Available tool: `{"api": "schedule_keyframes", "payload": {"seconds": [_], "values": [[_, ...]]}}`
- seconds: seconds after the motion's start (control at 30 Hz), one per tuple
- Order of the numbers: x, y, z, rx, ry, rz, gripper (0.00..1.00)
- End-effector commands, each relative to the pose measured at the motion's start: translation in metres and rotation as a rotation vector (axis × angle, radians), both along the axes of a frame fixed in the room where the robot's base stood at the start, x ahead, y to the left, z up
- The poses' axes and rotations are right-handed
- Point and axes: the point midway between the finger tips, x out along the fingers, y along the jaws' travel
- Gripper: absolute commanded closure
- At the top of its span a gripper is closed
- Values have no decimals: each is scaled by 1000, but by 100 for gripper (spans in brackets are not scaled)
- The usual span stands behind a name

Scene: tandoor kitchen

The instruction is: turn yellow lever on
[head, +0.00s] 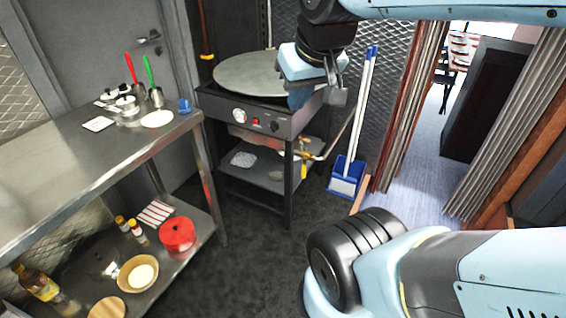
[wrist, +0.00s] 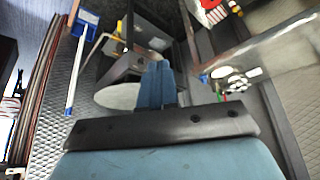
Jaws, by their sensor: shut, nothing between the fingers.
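The yellow lever (head: 304,170) hangs about vertically from a brass-coloured gas pipe (head: 325,152) at the right side of the griddle stove, below its front panel. A small yellow piece, likely the same lever (wrist: 118,28), shows at the top of the wrist view, by the pipe. My gripper (head: 298,102) is above the lever, at the stove's right front corner, and looks apart from it. Its two blue fingers are shut together and empty in the wrist view (wrist: 156,82). Part of the stove behind the gripper is hidden.
The stove (head: 250,118) carries a large round plate (head: 250,74) and has a lower shelf. A blue dustpan (head: 346,176) with long handles stands at its right. A steel table (head: 60,150) with utensils is at left. Dark floor between is clear.

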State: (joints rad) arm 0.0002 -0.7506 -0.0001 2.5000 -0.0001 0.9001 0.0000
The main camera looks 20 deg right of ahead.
Motion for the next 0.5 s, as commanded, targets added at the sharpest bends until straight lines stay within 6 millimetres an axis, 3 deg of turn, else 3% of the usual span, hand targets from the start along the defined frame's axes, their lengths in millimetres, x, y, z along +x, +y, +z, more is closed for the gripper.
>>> {"api": "schedule_keyframes", "payload": {"seconds": [0.23,0.3,0.5], "values": [[16,-4,3,0,34,-13,100],[28,3,5,-1,61,-30,100],[76,-10,6,-14,153,-80,100]]}}
